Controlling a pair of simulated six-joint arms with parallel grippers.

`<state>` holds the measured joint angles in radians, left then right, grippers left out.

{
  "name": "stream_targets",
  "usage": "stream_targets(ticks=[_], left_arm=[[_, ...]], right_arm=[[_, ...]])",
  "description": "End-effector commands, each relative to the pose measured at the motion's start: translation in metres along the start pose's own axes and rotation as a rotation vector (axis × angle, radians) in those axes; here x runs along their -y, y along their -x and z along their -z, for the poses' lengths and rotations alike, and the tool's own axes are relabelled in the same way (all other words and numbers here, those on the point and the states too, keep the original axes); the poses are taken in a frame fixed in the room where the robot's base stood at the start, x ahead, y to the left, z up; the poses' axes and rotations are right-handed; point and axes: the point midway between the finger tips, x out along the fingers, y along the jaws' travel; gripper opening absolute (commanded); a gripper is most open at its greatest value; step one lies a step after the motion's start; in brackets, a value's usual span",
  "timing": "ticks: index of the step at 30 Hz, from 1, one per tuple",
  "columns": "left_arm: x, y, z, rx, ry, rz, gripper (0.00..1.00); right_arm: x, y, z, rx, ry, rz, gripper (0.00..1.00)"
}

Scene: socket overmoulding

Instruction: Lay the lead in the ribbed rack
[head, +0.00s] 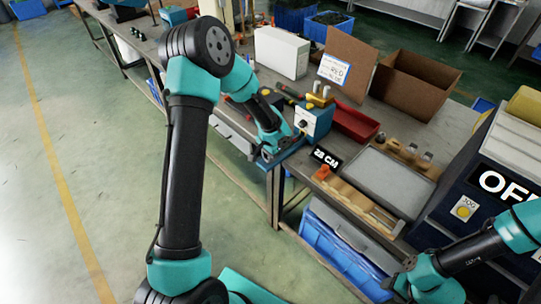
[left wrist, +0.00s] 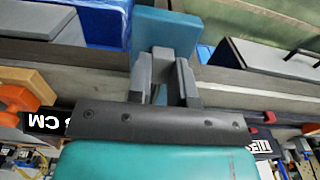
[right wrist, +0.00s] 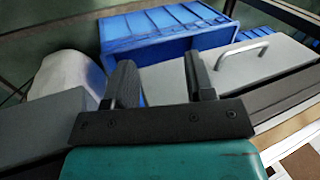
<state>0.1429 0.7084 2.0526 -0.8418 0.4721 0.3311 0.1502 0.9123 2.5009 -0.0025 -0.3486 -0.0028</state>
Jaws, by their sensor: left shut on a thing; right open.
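My left gripper (head: 266,152) is at the front edge of the bench, beside a small blue-and-white box with a knob (head: 313,120). In the left wrist view my left gripper (left wrist: 165,72) is nearly closed, with a narrow grey piece (left wrist: 161,62) between its fingers. I cannot tell whether this is the lead; no lead can be made out clearly in any view. A pale wooden holder (head: 358,203) lies along the bench front by the "28 CM" sign; I cannot tell whether it is the ribbed rack. My right gripper (right wrist: 162,80) is open and empty.
A grey flat-topped case (head: 388,180), a red bin (head: 355,122) and an open cardboard box (head: 415,85) crowd the bench. A large dark box (head: 500,175) stands at right. A blue crate (head: 340,250) is below the bench; it also shows in the right wrist view (right wrist: 160,40).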

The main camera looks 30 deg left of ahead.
Motion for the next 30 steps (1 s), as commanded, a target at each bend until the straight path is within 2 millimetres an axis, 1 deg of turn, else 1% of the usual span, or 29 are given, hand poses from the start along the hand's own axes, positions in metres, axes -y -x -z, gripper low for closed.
stream_targets(ticks=[6, 10, 30], left_arm=[[0.0, 0.001, 0.0, 0.0, 0.0, 0.0, 0.0], [0.0, 0.005, 0.0, 0.0, 0.002, 0.001, 0.0], [0.0, 0.046, 0.0, 0.0, 0.001, 0.001, 0.0]], right_arm=[[0.0, 0.0, 0.0, 0.0, 0.0, 0.0, 0.5], [0.0, 0.0, 0.0, 0.0, 0.0, 0.0, 0.5], [0.0, 0.0, 0.0, 0.0, 0.0, 0.0, 0.5]])
